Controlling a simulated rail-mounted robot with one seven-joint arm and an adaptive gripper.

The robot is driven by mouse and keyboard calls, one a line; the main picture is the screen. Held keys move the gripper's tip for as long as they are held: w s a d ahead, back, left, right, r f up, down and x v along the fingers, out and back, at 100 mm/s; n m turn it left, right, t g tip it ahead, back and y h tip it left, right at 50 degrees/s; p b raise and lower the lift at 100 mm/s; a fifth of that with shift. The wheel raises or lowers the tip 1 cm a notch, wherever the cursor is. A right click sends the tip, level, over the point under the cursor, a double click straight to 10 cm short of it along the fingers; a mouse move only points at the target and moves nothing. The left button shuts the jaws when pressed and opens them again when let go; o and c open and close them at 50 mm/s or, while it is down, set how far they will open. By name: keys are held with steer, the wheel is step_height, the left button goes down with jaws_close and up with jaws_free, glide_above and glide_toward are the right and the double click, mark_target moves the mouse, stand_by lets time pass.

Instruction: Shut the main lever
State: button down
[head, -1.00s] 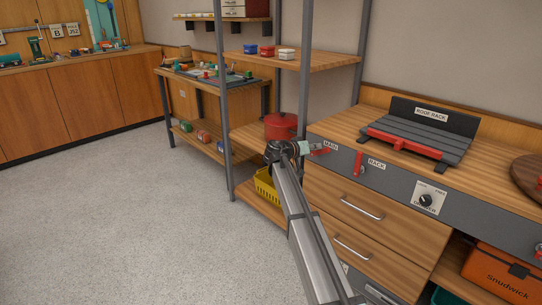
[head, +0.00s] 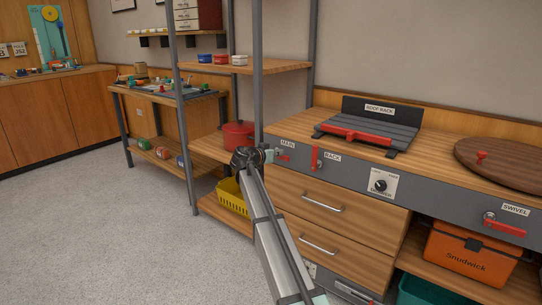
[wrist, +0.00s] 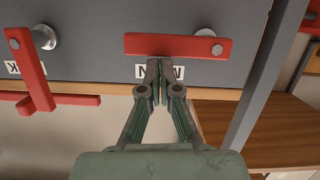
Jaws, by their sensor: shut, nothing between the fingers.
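The main lever (head: 284,157) is a red bar on the grey front panel, under the MAIN label, partly hidden by my gripper in the head view. In the wrist view, which looks upside down, the main lever (wrist: 172,44) lies horizontal, its pivot at its right end. My gripper (head: 268,155) is at the panel beside the lever. In the wrist view my gripper (wrist: 161,64) is shut and empty, fingertips at the bar's lower edge in the picture, over the label. I cannot tell whether they touch it.
A dial (head: 380,185) and the swivel lever (head: 503,226) sit further right. A shelf post (head: 257,70) stands close left of the panel. Drawers (head: 330,203) are below.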

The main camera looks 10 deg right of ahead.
stand_by(0.5)
steer(key=s+a+r+p, duration=0.3)
steer(key=s+a+r, duration=0.3)
steer(key=a, duration=0.1)
steer(key=shift+s+a+r, duration=0.15)
steer(key=shift+s+r, duration=0.05)
steer(key=shift+r, duration=0.05)
stand_by(0.5)
